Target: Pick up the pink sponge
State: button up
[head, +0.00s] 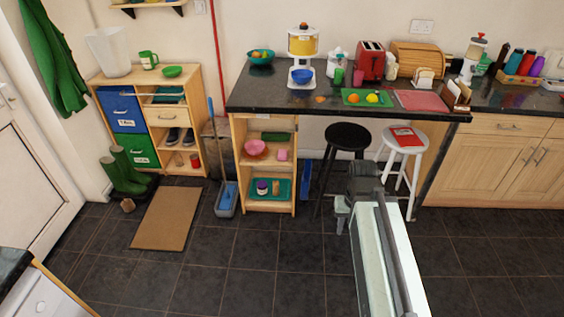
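A small pink block that looks like the pink sponge (282,155) is on the upper open shelf of the wooden shelf unit (268,207) under the dark counter. It sits right of a pink bowl (255,148) and in front of a dark green item. My arm reaches up from the bottom right of the head view. My gripper (342,219) is in front of the stools, to the right of the shelf unit and well apart from the sponge. Its fingers are small and partly hidden by my arm, so I cannot tell their opening.
A black stool (347,140) and a white stool (402,145) with a red book stand right of the shelf unit. A teal tray (286,186) with small items is on the lower shelf. A blue dustpan (228,198) stands left. The tiled floor in front is clear.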

aim_at(282, 154)
jog(key=u, duration=1.55)
jog(key=i, duration=3.15)
jog(key=z, duration=1.4)
